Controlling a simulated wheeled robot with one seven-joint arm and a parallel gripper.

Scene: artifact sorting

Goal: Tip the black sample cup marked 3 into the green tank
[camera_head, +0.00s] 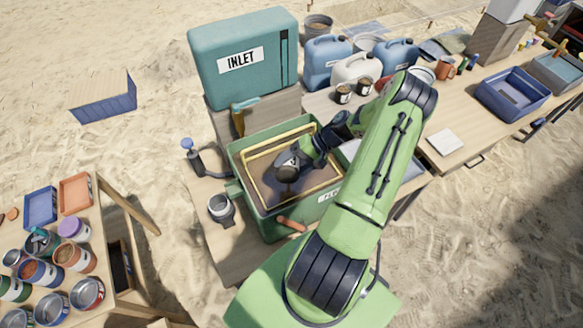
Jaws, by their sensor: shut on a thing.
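The green tank (264,218) stands on a wooden table at the centre, with a yellow frame inside and brownish contents. My gripper (302,157) reaches in from the right, above the tank, and is shut on a black sample cup (287,172). The cup looks tilted over the tank's interior, within the yellow frame. Its number cannot be read from here, and the gripper partly hides it. A dark patch shows in the tank below the cup.
A teal INLET box (243,62) stands behind the tank. Two dark cups (343,93) stand near blue jugs (325,60) at the back. Several cans (87,293) crowd the lower-left table.

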